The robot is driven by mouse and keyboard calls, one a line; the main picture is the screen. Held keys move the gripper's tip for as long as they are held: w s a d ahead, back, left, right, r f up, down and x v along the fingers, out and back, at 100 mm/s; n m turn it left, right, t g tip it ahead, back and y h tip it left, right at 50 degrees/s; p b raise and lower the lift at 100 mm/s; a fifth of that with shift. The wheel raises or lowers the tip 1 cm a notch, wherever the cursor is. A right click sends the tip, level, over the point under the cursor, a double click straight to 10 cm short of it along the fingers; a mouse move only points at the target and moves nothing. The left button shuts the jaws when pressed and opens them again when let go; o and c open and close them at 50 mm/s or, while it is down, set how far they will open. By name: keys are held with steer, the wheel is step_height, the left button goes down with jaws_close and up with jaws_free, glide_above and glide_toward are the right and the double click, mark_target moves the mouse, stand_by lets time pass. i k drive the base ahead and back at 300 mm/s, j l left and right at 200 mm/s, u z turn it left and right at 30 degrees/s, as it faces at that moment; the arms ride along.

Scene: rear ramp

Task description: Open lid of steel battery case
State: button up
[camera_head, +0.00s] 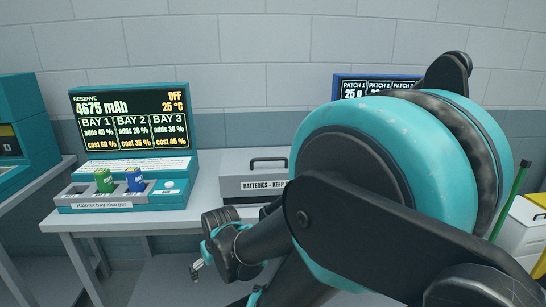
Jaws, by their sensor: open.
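The steel battery case (236,188) is a grey box with a dark handle (268,161) on its top and a label reading "BATTERIES - KEEP". It sits on the table right of the charger, and its lid appears shut. My arm's large teal joint hides its right part. My gripper (196,269) is small in view, in front of and below the table's front edge, left of and lower than the case. It is apart from the case and looks open and empty.
A teal Halbrix bay charger (130,165) with a lit screen holds a green battery (104,180) and a blue battery (135,179). A second screen (345,88) stands behind my arm. White boxes (525,225) are at right. Bare table (205,190) shows between charger and case.

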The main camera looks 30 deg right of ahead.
mark_target(261, 172)
steer(key=z, duration=0.85)
steer(key=k, duration=0.1)
